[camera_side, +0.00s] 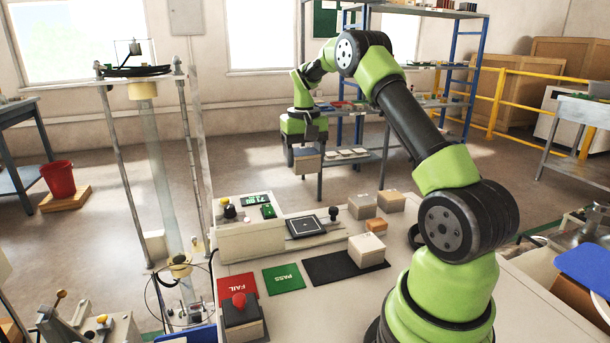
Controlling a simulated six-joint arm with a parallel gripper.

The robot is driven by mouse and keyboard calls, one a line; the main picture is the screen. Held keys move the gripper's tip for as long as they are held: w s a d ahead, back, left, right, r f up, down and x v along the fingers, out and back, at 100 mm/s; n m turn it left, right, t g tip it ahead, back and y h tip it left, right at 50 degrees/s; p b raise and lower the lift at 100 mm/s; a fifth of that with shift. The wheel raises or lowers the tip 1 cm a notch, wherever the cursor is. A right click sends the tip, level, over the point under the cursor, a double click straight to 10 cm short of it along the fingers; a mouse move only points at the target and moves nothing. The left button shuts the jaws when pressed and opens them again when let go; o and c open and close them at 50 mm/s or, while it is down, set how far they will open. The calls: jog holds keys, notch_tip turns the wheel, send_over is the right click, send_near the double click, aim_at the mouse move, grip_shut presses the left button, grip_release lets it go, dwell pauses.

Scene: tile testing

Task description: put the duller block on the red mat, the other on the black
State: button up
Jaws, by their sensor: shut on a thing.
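My gripper (306,144) hangs at the upper middle, shut on a block (307,161) with a tan face and a bluish-grey top edge, held well above the bench. Another block (366,252), pale on top and tan at the side, stands at the right end of the black mat (325,269). The red mat (238,284), marked FAIL, lies at the bench's left. Which block is duller I cannot tell at this size.
A green PASS mat (284,278) lies bare between the red and black mats. A red-button box (241,318) stands at the red mat's front. Two tan blocks, one left (362,207) and one right (391,202), stand at the back. A black-topped device (306,226) is behind the mats.

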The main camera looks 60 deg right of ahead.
jog(key=w+a+n, duration=0.4)
jog(key=a, duration=0.8)
jog(key=n, duration=0.5)
send_over(237, 288)
notch_tip(237, 288, down, 10)
jog(key=shift+f, duration=3.35)
jog(key=shift+f, duration=0.25)
jog(key=o, duration=1.5)
jog(key=shift+c, duration=0.2)
jog(key=shift+r, duration=0.1)
jog(key=shift+r, duration=2.9)
